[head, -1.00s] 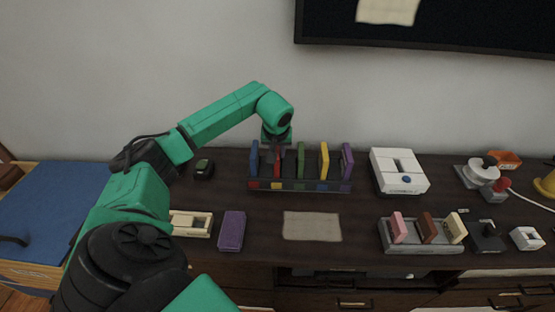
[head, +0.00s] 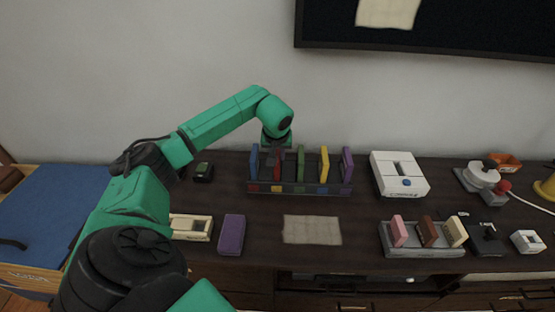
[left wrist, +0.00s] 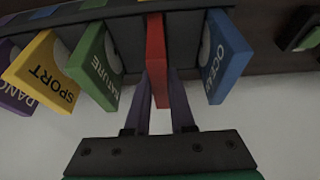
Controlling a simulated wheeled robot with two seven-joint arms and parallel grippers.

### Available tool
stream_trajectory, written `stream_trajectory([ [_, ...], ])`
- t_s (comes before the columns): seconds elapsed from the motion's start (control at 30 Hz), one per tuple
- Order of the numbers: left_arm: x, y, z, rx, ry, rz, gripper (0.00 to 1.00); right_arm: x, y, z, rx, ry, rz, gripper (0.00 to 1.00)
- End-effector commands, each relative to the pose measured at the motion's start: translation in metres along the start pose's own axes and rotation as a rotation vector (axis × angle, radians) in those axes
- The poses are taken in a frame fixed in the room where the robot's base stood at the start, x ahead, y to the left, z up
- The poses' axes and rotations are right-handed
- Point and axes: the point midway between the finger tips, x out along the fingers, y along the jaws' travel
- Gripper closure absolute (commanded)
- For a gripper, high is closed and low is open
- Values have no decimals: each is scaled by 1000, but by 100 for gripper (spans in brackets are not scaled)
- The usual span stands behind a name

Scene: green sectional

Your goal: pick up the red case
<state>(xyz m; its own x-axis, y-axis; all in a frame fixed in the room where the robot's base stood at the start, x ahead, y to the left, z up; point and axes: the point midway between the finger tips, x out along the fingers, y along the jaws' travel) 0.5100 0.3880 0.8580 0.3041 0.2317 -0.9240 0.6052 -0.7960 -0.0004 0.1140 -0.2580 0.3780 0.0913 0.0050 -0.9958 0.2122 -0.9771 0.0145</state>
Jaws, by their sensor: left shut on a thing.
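The red case (left wrist: 156,52) stands upright in a slot of the dark rack (head: 262,188), between the blue case (head: 254,160) and the green case (head: 300,161). My left gripper (left wrist: 159,92) is shut on the red case, with one finger on each side of it. In the head view the left gripper (head: 275,158) reaches down from above and hides much of the red case. The blue case marked OCEAN (left wrist: 228,55) and the green case (left wrist: 96,67) stand beside the fingers in the left wrist view. My right gripper is not in view.
A yellow case (head: 324,163) and a purple case (head: 347,163) fill the rack's right side. A white device (head: 399,172) stands to its right. A purple box (head: 232,235), a beige mat (head: 312,229) and a grey holder (head: 425,251) with several cases lie in front.

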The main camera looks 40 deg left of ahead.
Motion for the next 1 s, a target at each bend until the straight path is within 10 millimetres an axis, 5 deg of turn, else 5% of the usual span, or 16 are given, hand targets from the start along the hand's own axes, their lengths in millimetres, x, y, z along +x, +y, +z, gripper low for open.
stream_trajectory([
  [0.27,-27,1,-12,-1,6,3,100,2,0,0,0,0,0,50],
  [0.73,-168,1,-70,-2,4,5,100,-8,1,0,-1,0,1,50],
  [1.0,-190,0,-79,0,1,0,100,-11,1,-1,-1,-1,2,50],
])
